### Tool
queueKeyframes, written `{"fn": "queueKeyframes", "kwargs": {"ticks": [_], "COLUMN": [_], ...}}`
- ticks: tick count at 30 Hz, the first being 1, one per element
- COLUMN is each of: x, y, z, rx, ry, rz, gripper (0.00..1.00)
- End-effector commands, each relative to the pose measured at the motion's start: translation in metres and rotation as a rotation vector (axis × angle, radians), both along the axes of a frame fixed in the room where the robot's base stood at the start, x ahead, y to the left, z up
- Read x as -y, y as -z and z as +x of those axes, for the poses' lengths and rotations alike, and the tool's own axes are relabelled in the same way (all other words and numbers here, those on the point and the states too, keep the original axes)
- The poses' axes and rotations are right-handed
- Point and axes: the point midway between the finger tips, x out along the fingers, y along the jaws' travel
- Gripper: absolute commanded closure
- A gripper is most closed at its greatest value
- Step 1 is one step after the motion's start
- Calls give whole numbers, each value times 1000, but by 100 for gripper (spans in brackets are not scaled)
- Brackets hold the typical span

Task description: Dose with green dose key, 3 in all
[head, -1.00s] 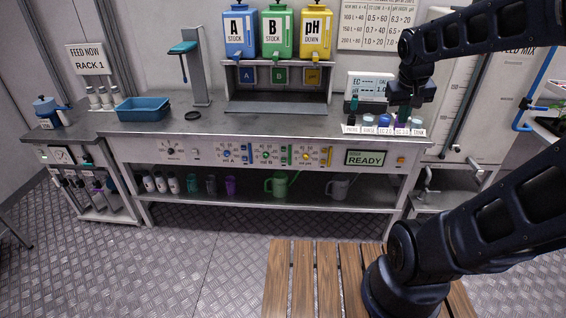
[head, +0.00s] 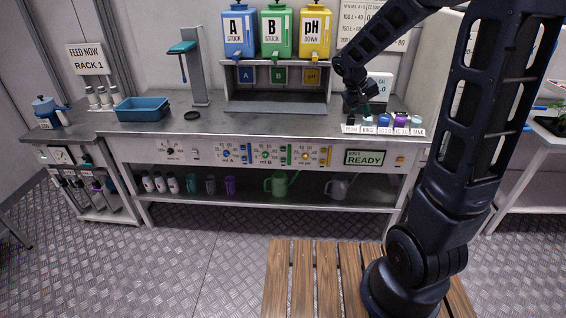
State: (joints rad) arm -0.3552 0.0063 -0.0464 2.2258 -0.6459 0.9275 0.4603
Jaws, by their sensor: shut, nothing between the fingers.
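The green dose controls (head: 266,155) are on the bench's front panel, between a blue set (head: 229,154) and a yellow set (head: 307,156). The key itself is too small to make out clearly. The green B stock tank (head: 277,32) stands above them on the shelf. My gripper (head: 367,108) is shut and empty over the right end of the bench, close to the small cups and in front of the meter. It is up and to the right of the green controls, well apart from them. Its fingertips are small and dark here.
A row of labelled small cups (head: 400,120) stands at the bench's right end. The panel display (head: 367,157) reads READY. A blue tray (head: 142,109) sits at the left. The bench top (head: 250,122) is clear in the middle. A green watering can (head: 281,184) stands on the lower shelf.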

Motion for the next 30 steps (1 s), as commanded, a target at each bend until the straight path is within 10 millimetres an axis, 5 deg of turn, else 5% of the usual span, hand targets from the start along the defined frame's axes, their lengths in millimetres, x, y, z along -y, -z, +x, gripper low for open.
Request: {"fn": "queueKeyframes", "kwargs": {"ticks": [12,30], "x": [-53,-145], "y": [61,174], "z": [66,132], "rx": [-2,34], "ry": [-108,-301], "rz": [-148,-331], "gripper": [100,100]}}
